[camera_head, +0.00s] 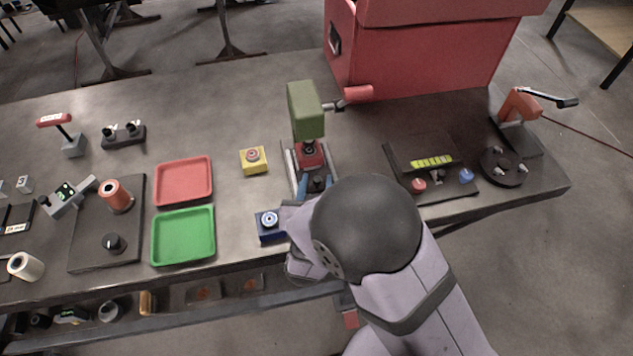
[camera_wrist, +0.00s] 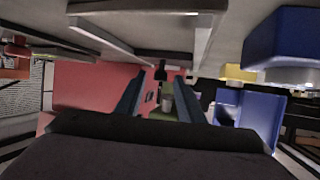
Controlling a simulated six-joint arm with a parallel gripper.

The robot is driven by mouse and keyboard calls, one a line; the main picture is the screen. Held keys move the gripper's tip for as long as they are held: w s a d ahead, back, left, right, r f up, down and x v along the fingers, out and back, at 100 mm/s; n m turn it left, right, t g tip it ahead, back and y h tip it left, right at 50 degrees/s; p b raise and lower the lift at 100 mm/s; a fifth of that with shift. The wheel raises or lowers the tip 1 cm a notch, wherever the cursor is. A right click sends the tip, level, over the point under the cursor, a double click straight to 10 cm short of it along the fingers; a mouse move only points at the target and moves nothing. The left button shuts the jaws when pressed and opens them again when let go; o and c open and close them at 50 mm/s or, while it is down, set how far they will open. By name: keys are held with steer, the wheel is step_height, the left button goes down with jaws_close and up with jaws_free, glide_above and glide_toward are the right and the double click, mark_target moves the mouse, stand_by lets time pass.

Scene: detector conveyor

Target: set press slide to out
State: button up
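The press has a green head (camera_head: 306,108) on a dark stand in the head view, with a red-handled lever (camera_head: 357,94). Below the head is a red part (camera_head: 311,158) between pale rails (camera_head: 290,163), with blue and dark parts in front of it. My arm hides the front end of the slide, so its exact position cannot be told. A dark knob-like piece (camera_wrist: 161,70) shows in the gap, apparently beyond the fingertips.
A blue button box (camera_head: 269,224) stands close to the left of my gripper; it also shows in the wrist view (camera_wrist: 285,40). A yellow button box (camera_head: 253,160) stands behind it. A black panel (camera_head: 430,150) is to the right. Red and green trays (camera_head: 184,181) lie left.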

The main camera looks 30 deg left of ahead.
jaws_close()
steer(key=s+d, duration=0.6)
steer(key=shift+s+d, duration=0.15)
steer(key=shift+s, duration=0.1)
jaws_free()
steer(key=shift+r, duration=0.15)
step_height(320, 180, up, 10)
stand_by(0.8)
